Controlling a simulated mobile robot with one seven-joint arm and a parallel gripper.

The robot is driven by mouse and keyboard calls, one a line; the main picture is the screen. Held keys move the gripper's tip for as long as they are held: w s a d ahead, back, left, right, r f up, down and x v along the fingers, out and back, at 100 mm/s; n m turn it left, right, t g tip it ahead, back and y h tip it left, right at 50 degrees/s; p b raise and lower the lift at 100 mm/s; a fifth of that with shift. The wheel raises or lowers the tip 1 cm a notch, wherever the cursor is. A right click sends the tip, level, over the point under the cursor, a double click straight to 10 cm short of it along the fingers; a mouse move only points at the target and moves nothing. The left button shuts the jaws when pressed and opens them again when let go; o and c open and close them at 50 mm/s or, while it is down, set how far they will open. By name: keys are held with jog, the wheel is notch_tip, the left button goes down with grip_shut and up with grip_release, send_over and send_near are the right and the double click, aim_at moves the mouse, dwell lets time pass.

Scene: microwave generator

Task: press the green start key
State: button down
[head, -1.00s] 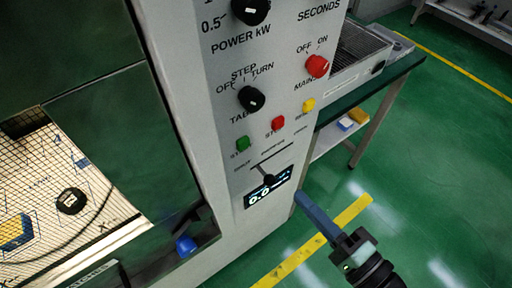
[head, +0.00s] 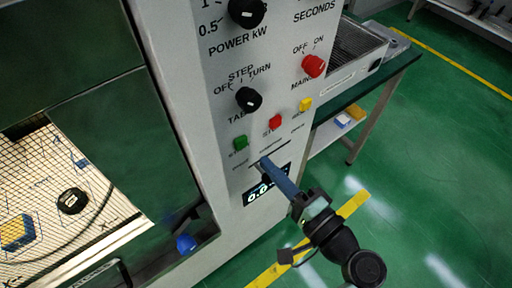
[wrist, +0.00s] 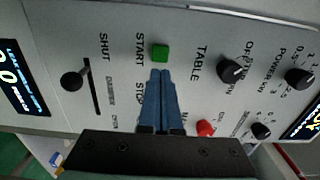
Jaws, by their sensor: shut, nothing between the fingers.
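The green start key (head: 240,143) sits on the light grey control panel, left of a red key (head: 275,121). In the wrist view, the green key (wrist: 160,52) is just beyond my fingertips, beside the START label. My gripper (head: 265,162) is shut and empty, its blue fingers pointing at the panel. In the head view the tips show below and right of the green key, with a small gap in the picture. In the wrist view, my gripper (wrist: 162,73) covers the STOP key area. Whether the tips touch the panel cannot be told.
A black slider knob (wrist: 72,80) is beside the fingers, near the SHUT label. A yellow key (head: 305,104), a black table knob (head: 249,98) and a red mains knob (head: 314,66) are higher on the panel. The display (head: 258,196) is partly covered by my fingers.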

aim_at(247, 143)
jog(key=x, duration=0.5)
jog(key=shift+p, duration=0.35)
